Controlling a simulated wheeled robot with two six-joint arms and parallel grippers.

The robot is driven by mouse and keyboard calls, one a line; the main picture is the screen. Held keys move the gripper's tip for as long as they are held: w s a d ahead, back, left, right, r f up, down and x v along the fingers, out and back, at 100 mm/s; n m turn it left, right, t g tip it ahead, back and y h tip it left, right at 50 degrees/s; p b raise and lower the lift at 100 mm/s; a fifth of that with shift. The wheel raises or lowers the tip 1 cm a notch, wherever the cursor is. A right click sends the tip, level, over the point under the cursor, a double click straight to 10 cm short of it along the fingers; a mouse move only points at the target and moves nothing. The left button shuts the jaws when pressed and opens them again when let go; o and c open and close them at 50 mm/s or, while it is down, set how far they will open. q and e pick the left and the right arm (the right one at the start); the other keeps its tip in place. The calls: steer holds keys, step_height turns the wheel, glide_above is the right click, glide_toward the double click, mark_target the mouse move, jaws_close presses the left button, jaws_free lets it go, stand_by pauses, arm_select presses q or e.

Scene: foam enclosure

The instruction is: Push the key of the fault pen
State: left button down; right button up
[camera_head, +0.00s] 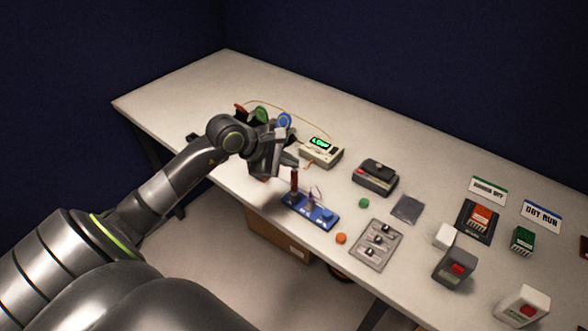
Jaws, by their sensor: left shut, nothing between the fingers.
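A blue board (312,212) lies near the table's front edge. A slim dark red upright piece (294,183) that looks like a pen stands at its left end. Small parts and a thin wire sit on the board to the right of it. Its key cannot be made out. My left gripper (288,162) is shut and empty, with its tips just above or beside the top of the red piece. Whether they touch cannot be told. My right gripper is not in view.
A meter with a lit green display (321,152) stands behind the board, with a dark device (375,177) to its right. A grey switch panel (376,244), an orange ball (341,238) and a green ball (364,203) lie right of the board. Boxes with red buttons stand farther right.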

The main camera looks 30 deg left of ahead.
arm_select(q)
steer(key=shift+f+b, duration=0.25)
steer(key=shift+b, duration=0.15)
steer(key=shift+r, duration=0.1)
stand_by(0.4)
steer(key=shift+r, duration=0.75)
steer(key=shift+p, duration=0.3)
step_height(320, 180, up, 6)
steer(key=shift+p, duration=0.95)
